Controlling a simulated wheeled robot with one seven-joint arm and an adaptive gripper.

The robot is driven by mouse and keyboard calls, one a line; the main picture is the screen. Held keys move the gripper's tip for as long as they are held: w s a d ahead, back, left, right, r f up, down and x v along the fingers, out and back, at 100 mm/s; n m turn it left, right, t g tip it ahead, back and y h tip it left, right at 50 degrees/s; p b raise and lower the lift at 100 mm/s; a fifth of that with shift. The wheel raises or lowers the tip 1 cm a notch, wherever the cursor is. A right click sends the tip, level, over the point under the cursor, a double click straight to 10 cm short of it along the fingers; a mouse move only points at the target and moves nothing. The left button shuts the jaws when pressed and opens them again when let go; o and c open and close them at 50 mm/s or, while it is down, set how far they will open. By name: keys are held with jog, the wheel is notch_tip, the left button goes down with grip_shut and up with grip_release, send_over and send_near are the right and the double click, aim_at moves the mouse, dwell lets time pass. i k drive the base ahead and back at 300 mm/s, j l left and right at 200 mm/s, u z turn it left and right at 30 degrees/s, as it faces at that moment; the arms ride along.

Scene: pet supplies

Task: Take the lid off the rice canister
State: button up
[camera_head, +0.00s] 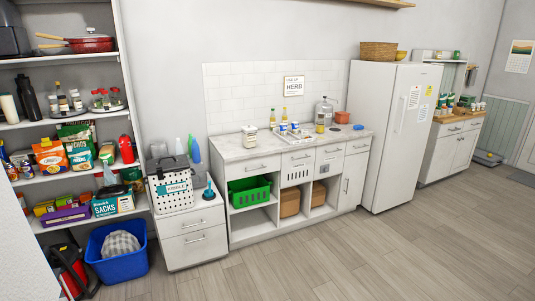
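A small pale canister (249,138) with a label and a lighter top stands upright near the left end of the white counter (232,152). Its label is too small to read, so I cannot tell whether it is the rice canister. It looks closed, but the lid's edge is not clear from here. My gripper is not in view.
A tray (298,139) with small jars and bottles is right of the canister. A white fridge (395,135) stands right of the counter. Full shelves (70,125) and a blue bin (118,262) are at left. The wood floor (350,255) in front is clear.

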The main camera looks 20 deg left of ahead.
aim_at(249, 127)
jog(key=i+j+u, duration=0.2)
jog(key=i+u, duration=0.25)
jog(key=i+j+u, duration=0.1)
jog(key=i+u, duration=0.2)
jog(key=u, duration=0.2)
jog(key=i+u, duration=0.45)
jog(key=i+l+u, duration=0.25)
jog(key=u, duration=0.2)
jog(key=i+j+u, duration=0.1)
jog(key=i+u, duration=0.2)
jog(key=u, duration=0.15)
jog(key=i+u, duration=0.3)
jog(key=u, duration=0.2)
jog(key=i+l+u, duration=0.1)
jog(key=i+u, duration=0.2)
jog(key=u, duration=0.15)
jog(key=i+l+u, duration=0.2)
jog(key=u, duration=0.3)
jog(key=i+l+u, duration=0.3)
jog(key=u, duration=0.15)
jog(key=i+l+u, duration=0.45)
